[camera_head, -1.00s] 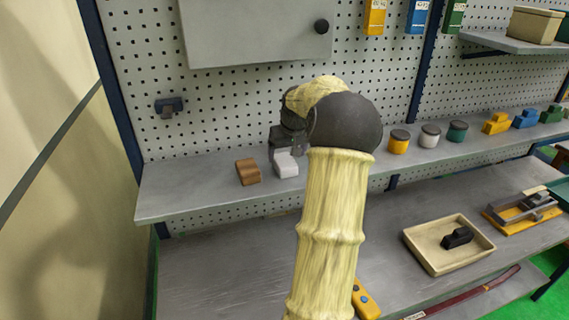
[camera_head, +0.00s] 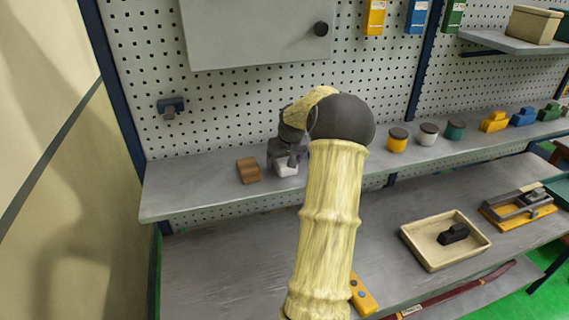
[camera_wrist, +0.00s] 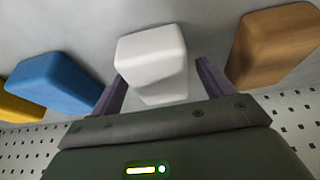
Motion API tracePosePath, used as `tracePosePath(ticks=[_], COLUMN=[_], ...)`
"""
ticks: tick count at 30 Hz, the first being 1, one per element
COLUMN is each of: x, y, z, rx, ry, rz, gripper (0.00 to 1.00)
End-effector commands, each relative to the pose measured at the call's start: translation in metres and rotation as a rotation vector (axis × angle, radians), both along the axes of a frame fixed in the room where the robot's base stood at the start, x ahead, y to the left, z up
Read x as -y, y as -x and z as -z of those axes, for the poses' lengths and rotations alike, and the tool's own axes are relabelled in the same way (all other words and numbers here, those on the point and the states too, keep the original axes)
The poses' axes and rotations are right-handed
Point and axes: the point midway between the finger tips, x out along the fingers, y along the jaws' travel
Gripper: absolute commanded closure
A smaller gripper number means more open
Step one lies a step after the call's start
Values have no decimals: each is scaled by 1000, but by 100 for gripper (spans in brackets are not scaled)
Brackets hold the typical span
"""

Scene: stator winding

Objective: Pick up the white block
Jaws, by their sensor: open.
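The white block (camera_head: 286,168) sits on the upper grey shelf, partly hidden by my gripper in the head view. In the wrist view the white block (camera_wrist: 152,60) lies between and just beyond my two fingers. My gripper (camera_wrist: 160,84) is open, with one finger on each side of the block's near part. It also shows in the head view (camera_head: 285,158), low over the shelf at the block. I cannot tell whether the fingers touch the block.
A brown block (camera_head: 248,170) stands close left of the white one; the wrist view shows it at right (camera_wrist: 276,45). A blue block (camera_wrist: 55,82) is on the other side. Pegboard (camera_head: 215,110) rises behind the shelf. Several jars line the shelf to the right.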

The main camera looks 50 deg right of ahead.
Motion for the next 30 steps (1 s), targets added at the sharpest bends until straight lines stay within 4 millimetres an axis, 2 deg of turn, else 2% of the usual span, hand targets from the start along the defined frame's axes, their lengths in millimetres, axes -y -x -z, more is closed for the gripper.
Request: tracePosePath(ticks=[7,8,15,16,25,30], x=[0,0,0,0,1,1], y=[0,0,0,0,0,-1], z=[0,0,0,-1,-5,-24], rx=[0,0,0,1,2,5], ry=[0,0,0,0,2,4], rz=[0,0,0,0,1,1], gripper=[20,24,71,74,74,74])
